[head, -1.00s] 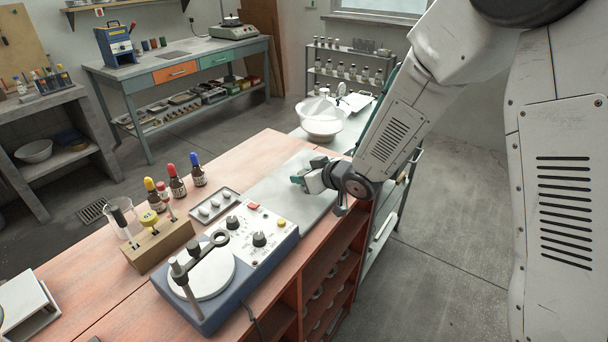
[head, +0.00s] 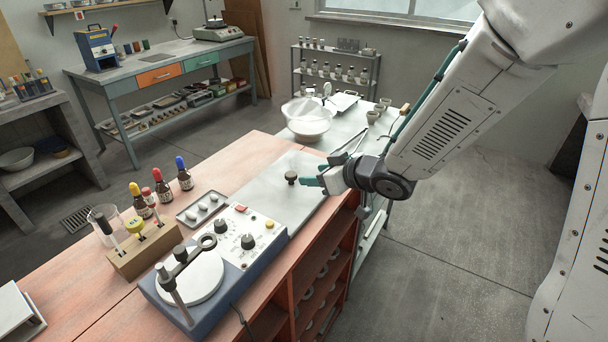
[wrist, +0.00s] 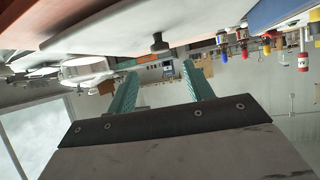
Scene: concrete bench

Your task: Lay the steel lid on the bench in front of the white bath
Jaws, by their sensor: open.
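The steel lid (head: 262,198) appears to be the flat pale grey plate on the bench, with a dark round knob (head: 291,178) standing on it. The knob also shows in the wrist view (wrist: 159,42), whose picture is upside down. My gripper (head: 312,176) is open and empty, level and just right of the knob. In the wrist view its teal fingers (wrist: 160,68) point towards the knob, which lies beyond the tips and between them. The white bath seems to be the round white basin (head: 307,125) farther back. I cannot tell whether anything lies under the plate.
A blue instrument with a white disc (head: 195,278) stands at the front of the bench. A small tray (head: 200,207), capped bottles (head: 184,178) and a wooden holder (head: 150,252) are on its left. Small cups (head: 373,117) stand at the back right.

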